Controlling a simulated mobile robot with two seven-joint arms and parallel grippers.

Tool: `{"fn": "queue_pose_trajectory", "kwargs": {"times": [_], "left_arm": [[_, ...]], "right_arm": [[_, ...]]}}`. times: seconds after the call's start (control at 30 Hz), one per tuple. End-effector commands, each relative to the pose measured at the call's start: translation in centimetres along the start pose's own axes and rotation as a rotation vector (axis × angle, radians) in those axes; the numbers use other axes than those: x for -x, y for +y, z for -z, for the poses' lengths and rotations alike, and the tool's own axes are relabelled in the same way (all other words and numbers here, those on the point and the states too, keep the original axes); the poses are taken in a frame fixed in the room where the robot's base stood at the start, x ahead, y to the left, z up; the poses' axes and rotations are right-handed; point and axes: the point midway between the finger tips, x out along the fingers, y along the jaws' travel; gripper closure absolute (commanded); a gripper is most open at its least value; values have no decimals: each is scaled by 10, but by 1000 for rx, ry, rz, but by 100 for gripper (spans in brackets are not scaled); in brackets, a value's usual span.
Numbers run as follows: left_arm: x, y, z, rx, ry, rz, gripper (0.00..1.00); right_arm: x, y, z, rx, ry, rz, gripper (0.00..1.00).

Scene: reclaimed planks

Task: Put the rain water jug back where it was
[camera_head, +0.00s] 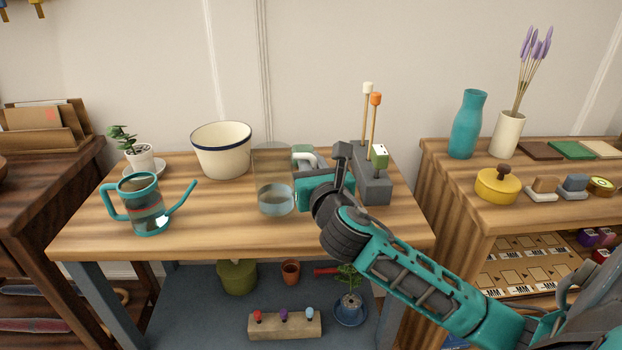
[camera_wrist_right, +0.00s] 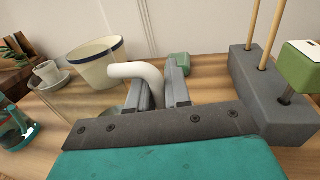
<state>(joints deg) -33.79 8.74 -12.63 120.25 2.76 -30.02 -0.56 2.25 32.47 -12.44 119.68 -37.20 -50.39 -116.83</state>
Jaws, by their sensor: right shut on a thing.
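The rain water jug (camera_head: 274,178) is a clear vessel with water low inside and a pale handle. It is upright at the middle of the plank table (camera_head: 215,228); I cannot tell whether its base touches the wood. My right gripper (camera_head: 307,164) reaches in from the right and is shut on the jug's handle. In the right wrist view the white curved handle (camera_wrist_right: 138,72) runs between the two grey fingers of my right gripper (camera_wrist_right: 158,92). The jug's clear body is faint there, to the left. My left gripper is not in view.
A cream tub (camera_head: 222,155) with a blue rim stands behind left of the jug. A teal watering can (camera_head: 146,212) and potted plant (camera_head: 141,158) are left. A grey block (camera_head: 374,188) with upright sticks is right of the gripper. Bare wood lies in front of the jug.

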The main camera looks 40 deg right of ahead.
Motion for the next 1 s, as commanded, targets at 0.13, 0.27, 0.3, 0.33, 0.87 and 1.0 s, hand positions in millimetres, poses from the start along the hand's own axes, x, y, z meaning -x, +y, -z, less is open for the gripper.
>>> {"fn": "queue_pose_trajectory", "kwargs": {"times": [0.13, 0.27, 0.3, 0.33, 0.87, 1.0], "left_arm": [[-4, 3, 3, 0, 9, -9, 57], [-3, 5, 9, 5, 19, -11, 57], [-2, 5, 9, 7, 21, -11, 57], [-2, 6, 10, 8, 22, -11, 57], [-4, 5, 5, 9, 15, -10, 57], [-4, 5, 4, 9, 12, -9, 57]], "right_arm": [[0, 0, 14, -2, -5, 0, 100], [0, 0, 12, -2, -6, 0, 100], [0, 0, 12, -2, -6, 0, 100], [0, 0, 12, -2, -6, 0, 100], [0, 0, 17, 1, -1, 0, 57], [0, 0, 16, 0, -2, 0, 57]]}}
